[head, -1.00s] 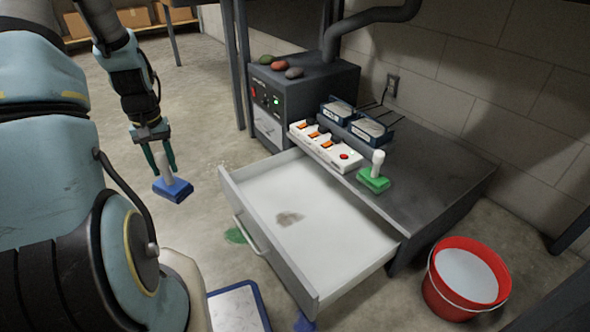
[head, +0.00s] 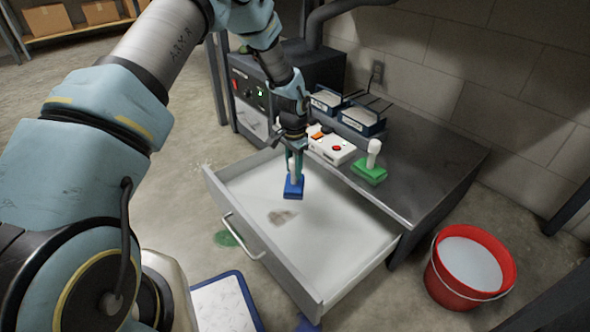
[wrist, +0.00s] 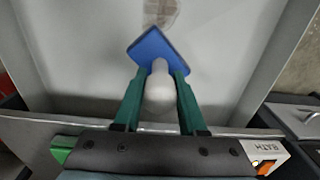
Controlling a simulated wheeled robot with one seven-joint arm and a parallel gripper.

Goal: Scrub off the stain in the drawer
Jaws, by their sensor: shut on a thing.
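My gripper (head: 294,160) is shut on the white handle of the blue scrubber (head: 293,187). In the wrist view the green fingers (wrist: 158,100) clasp the handle, with the blue pad (wrist: 158,50) beyond it. The scrubber hangs over the open white drawer (head: 345,262), toward its back. The brown-grey stain (head: 283,217) lies on the drawer floor, just in front of and a little left of the pad. The stain (wrist: 160,12) also shows at the top of the wrist view, beyond the pad. Whether the pad touches the floor I cannot tell.
A green scrubber (head: 370,172) stands on the grey cabinet top beside a white switch strip (head: 332,150). A red bucket (head: 470,272) of pale liquid stands right of the drawer. A blue-edged tray (head: 222,303) lies on the floor in front.

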